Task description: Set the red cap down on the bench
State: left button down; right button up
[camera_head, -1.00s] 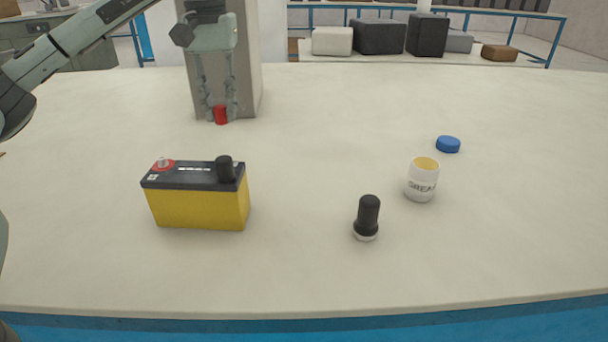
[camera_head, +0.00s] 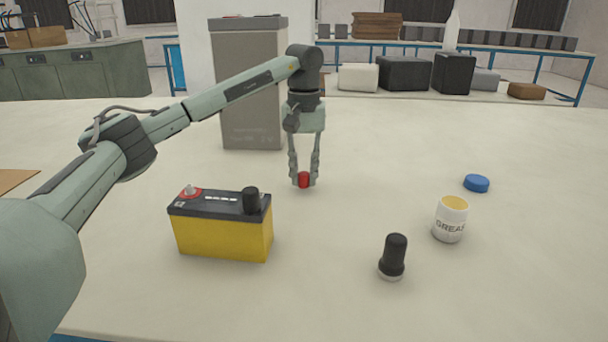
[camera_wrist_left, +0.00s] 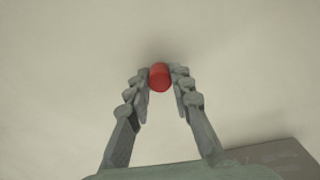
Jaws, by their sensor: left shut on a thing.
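The red cap (camera_head: 303,180) is between the fingertips of my left gripper (camera_head: 304,182), which is shut on it. They are over the bench (camera_head: 400,150), behind and to the right of the yellow battery. The wrist view shows the cap (camera_wrist_left: 160,77) pinched between both fingers with pale bench behind it. A soft shadow shows near the cap; I cannot tell whether the cap touches the bench. My right gripper is not in view.
The yellow battery (camera_head: 225,235) with a black post cover stands front left. A black-handled tool (camera_head: 394,256), a grease jar (camera_head: 450,220) and a blue lid (camera_head: 476,183) are at the right. A tall grey block (camera_head: 250,90) stands behind the gripper. Bare bench lies around the cap.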

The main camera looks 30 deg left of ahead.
aim_at(304, 173)
pick_arm(q)
jog(key=shift+f, duration=0.35)
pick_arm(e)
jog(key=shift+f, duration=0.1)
pick_arm(q)
jog(key=shift+f, duration=0.2)
jog(key=c, duration=1.3)
grip_release()
jog(key=shift+c, duration=0.2)
jog(key=shift+r, duration=0.15)
notch_tip(304, 173, up, 12)
jog(key=p, duration=0.1)
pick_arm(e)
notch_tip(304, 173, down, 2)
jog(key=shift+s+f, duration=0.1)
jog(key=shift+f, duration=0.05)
